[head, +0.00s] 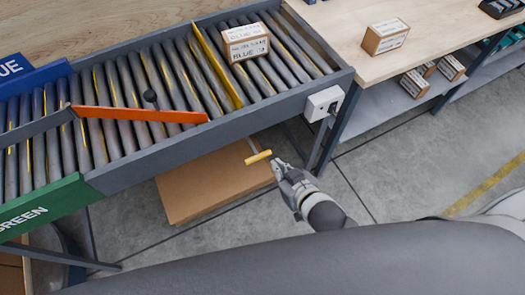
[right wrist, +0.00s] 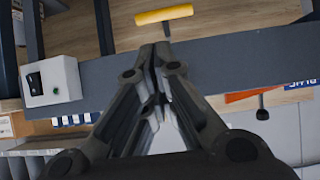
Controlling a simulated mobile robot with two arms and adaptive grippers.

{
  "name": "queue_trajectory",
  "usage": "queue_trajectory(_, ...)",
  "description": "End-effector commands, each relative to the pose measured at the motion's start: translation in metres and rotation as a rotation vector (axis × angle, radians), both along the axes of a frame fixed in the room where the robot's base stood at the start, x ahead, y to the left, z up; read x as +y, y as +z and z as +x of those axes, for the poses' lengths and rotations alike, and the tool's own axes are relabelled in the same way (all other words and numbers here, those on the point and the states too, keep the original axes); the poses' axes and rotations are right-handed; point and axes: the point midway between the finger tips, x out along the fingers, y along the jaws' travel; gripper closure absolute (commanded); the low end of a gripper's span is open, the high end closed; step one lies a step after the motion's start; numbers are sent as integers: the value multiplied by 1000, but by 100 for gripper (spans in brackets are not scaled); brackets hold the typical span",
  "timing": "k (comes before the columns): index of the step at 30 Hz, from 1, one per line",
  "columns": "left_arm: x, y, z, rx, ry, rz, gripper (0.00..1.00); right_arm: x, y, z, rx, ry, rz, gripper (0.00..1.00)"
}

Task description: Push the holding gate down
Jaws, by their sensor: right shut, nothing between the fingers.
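The holding gate is a yellow upright plate (head: 217,66) across the roller conveyor, with a box marked BLUE (head: 245,42) just to its right. A yellow T-shaped handle (head: 258,157) sticks out below the conveyor's near side rail; it also shows at the top of the right wrist view (right wrist: 164,14). Whether it joins the gate is hidden. My right gripper (head: 277,166) is shut and empty, just right of the handle in the head view. Its closed fingertips (right wrist: 154,50) point toward the handle and look apart from it. My left gripper is not in view.
An orange diverter arm (head: 140,114) with a black knob (head: 150,96) crosses the rollers at left. A switch box (head: 322,103) sits at the rail's right end. A cardboard sheet or box (head: 200,185) lies under the conveyor. A bench (head: 345,20) stands at right.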

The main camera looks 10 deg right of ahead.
Motion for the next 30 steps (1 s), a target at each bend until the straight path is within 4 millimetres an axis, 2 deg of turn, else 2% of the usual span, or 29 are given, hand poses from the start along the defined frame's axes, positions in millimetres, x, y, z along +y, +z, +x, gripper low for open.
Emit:
queue_trajectory(1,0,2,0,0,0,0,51,2,12,0,-13,1,8,100)
queue_trajectory(3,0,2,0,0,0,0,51,3,22,1,-26,-1,16,100)
queue_trajectory(8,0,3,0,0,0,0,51,4,30,1,-36,-1,24,100)
queue_trajectory(20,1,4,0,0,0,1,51,6,27,6,-36,-1,24,100)
queue_trajectory(30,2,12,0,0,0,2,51,17,1,49,-37,-2,22,100)
